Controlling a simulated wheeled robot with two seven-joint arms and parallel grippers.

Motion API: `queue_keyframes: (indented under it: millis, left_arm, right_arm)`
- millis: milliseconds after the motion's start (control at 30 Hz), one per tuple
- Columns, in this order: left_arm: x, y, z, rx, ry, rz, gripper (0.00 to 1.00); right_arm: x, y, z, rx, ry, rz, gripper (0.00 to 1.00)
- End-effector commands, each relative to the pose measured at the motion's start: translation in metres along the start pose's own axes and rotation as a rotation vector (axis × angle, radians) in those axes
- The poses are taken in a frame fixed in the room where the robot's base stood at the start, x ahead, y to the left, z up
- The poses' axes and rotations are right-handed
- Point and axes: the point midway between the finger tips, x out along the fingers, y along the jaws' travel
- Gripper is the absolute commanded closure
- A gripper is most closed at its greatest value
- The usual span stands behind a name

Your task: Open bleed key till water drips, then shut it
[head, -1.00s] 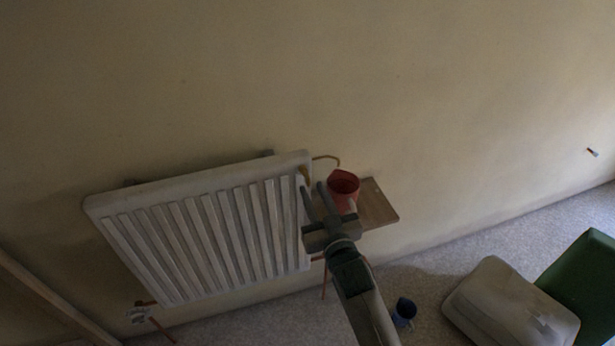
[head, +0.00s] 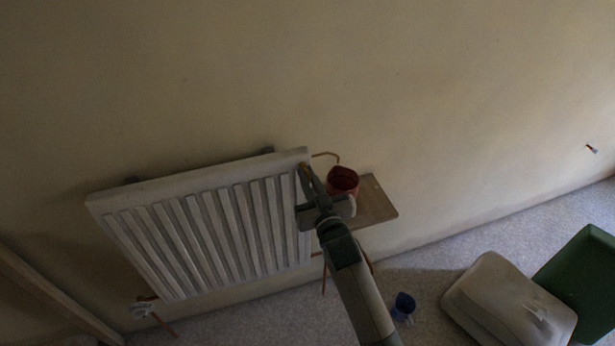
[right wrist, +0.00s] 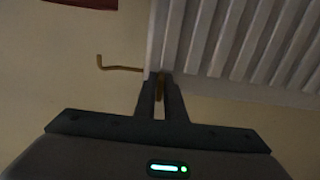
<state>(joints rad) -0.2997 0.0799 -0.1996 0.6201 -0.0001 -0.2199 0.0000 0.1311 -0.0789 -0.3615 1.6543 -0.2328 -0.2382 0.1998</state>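The white ribbed radiator (head: 205,225) hangs on the wall, and its right end shows in the right wrist view (right wrist: 235,40). A small brass bleed key (right wrist: 159,88) sits at that end, mostly hidden by my fingers. My right gripper (head: 307,178) is at the radiator's upper right corner, and in the right wrist view (right wrist: 160,95) its two fingers are close together with the key between them. A thin bent copper tube (head: 326,155) sticks out beside the corner towards a red mug (head: 343,180). No drip of water can be made out. My left gripper is out of view.
The red mug stands on a small brown board (head: 376,203) right of the radiator. A blue mug (head: 404,305) is on the carpet below. A pale, cushion-like object (head: 500,300) and a green box (head: 585,280) lie at the lower right.

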Motion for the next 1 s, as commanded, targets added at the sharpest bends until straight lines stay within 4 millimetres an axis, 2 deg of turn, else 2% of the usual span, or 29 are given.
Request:
queue_keyframes:
  millis: [467,667,1000]
  left_arm:
    - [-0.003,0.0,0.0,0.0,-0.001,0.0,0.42]
    - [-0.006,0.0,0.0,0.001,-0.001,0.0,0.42]
    - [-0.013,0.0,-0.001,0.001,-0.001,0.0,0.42]
  right_arm:
    - [0.0,0.0,0.0,-0.079,-0.002,0.0,1.0]
    - [0.0,0.001,0.0,-0.199,-0.003,0.0,1.0]
    - [0.0,0.002,0.0,-0.5,-0.002,-0.001,1.0]
